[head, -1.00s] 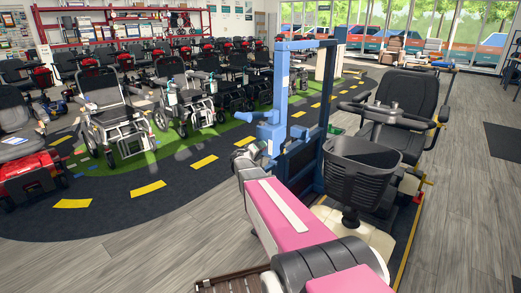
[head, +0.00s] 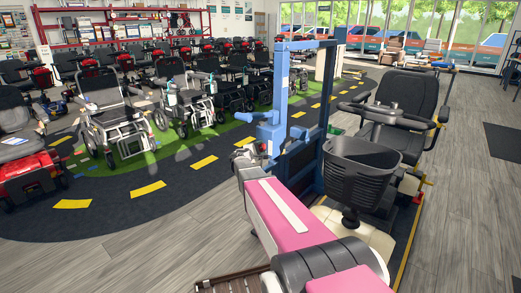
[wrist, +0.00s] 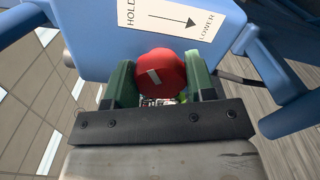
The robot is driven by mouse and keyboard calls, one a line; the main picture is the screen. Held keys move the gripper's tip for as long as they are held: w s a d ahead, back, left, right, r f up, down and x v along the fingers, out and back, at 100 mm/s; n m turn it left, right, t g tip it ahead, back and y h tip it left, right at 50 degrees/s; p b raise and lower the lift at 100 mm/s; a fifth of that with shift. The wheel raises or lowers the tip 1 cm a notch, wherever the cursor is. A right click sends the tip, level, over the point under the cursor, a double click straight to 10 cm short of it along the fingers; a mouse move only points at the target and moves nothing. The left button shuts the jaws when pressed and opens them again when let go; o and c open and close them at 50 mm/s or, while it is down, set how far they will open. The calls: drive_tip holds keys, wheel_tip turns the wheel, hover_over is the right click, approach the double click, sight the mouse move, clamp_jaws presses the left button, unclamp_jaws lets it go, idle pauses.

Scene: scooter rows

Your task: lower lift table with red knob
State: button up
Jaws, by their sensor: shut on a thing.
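The red knob (wrist: 160,75) shows in the wrist view, round with a pale mark on its face. It sits just below a white label with "HOLD", an arrow and "LOWER" (wrist: 172,20) on a blue housing (wrist: 95,45). My gripper (wrist: 160,85) has its green fingers on both sides of the knob and is shut on it. In the head view the lift table's blue frame (head: 280,90) stands at the centre, and my pink arm reaches to its blue housing (head: 268,130).
A black scooter with a basket (head: 362,168) stands right of the blue frame, close to my arm. Wheelchairs (head: 112,120) and scooters line the left and back. Open wood floor (head: 465,210) lies at the right.

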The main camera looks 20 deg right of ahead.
drive_tip(key=shift+n, duration=1.2)
drive_tip(key=o, duration=0.9)
drive_tip(key=shift+o, duration=0.2)
drive_tip(key=v, duration=1.1)
